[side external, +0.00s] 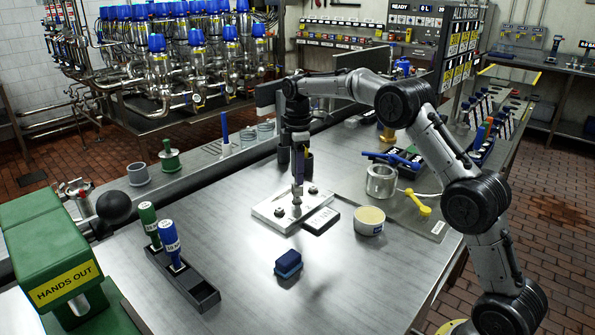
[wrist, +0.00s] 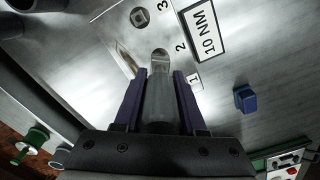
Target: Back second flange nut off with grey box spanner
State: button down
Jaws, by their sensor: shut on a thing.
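My gripper (side external: 298,172) is shut on the grey box spanner (side external: 297,192), which points down at the middle of the pale flange plate (side external: 265,211). In the wrist view the spanner (wrist: 160,98) lies between the two purple fingers (wrist: 162,76), its far end beside the number 2. The second nut is hidden by the spanner; I cannot tell whether the spanner is seated on it. One nut (side external: 279,212) shows left of the spanner and another (side external: 313,189) right of it. The nut by number 3 (wrist: 140,17) is uncovered in the wrist view.
A dark-edged label block (side external: 320,220) lies against the plate's near side. A round cream-topped tub (side external: 370,221) and metal pot (side external: 381,181) stand right. A blue block (side external: 288,264) lies in front; a black rack (side external: 190,279) with green and blue handles stands left.

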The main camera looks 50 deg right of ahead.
jog(key=shift+f, duration=1.05)
dwell(0.5)
jog(key=shift+n, duration=1.8)
jog(key=shift+n, duration=0.9)
jog(key=shift+m, duration=0.7)
jog(key=shift+r, duration=3)
